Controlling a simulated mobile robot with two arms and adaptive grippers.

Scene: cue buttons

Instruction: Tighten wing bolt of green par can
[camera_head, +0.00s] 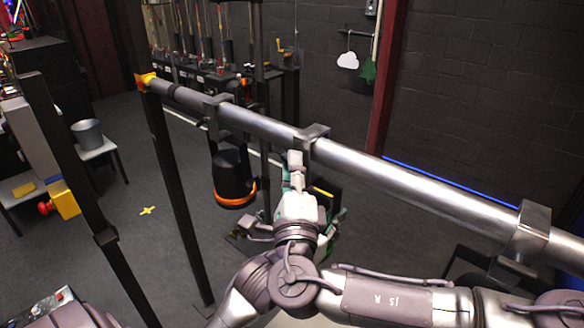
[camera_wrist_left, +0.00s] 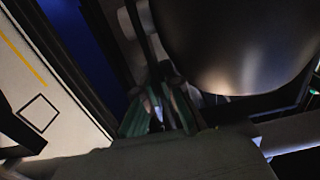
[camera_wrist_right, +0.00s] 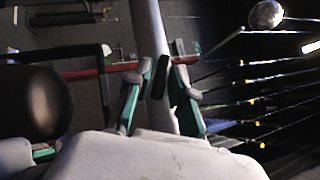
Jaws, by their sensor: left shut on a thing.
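A dark rounded can (camera_wrist_left: 235,40) fills the upper right of the left wrist view, with a small green glint at its edge. A dark can (camera_wrist_right: 35,105) also shows at the left of the right wrist view, with a green bit below it. In the head view my right gripper (camera_head: 297,172) is raised just below the clamp (camera_head: 312,136) on the pipe and hides most of what hangs there. My left gripper (camera_head: 332,220) is lower, partly hidden behind it. It is shut on a dark part (camera_wrist_left: 160,85) beside the can. My right gripper's fingers (camera_wrist_right: 166,85) are apart. The wing bolt is not clear.
A long metal pipe (camera_head: 400,182) crosses the head view. A black par can with an orange ring (camera_head: 232,172) hangs close left of my grippers. Another clamp (camera_head: 527,232) sits on the pipe at right. A dark upright post (camera_head: 175,190) stands at left.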

